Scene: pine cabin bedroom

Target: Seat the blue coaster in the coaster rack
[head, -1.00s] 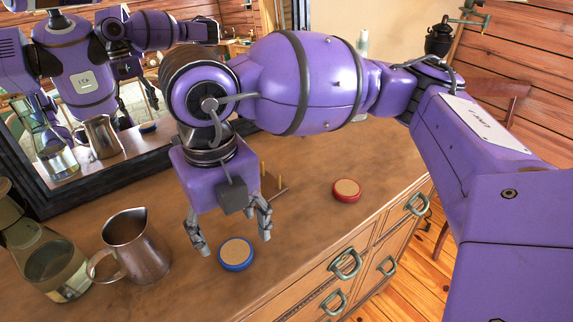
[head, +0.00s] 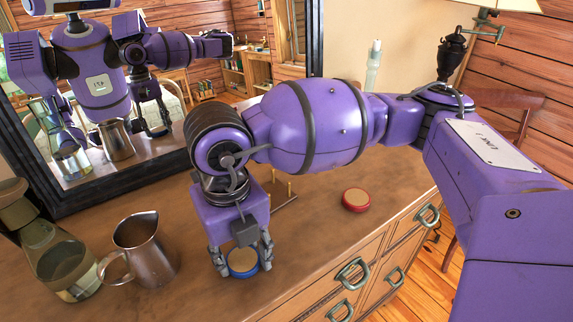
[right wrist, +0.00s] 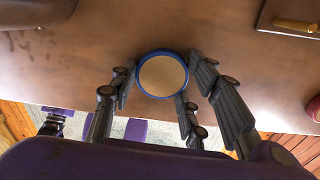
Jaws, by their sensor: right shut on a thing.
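The blue coaster (head: 243,263), a round disc with a blue rim and tan top, is at the dresser's surface; whether it touches the wood is hard to tell. My right gripper (head: 241,264) points down and is shut on it, a finger at each side. In the right wrist view the coaster (right wrist: 162,76) lies between the fingertips (right wrist: 156,84). The coaster rack (head: 284,203), a small wooden base with upright pegs, stands behind and right of the gripper, partly hidden by my arm. Its edge and a peg show in the right wrist view (right wrist: 284,14).
A red coaster (head: 356,200) lies right of the rack near the front edge. A metal pitcher (head: 146,255) and a glass carafe (head: 62,262) stand left of the gripper. A framed mirror (head: 110,190) stands behind. The dresser top (head: 310,232) between gripper and red coaster is clear.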

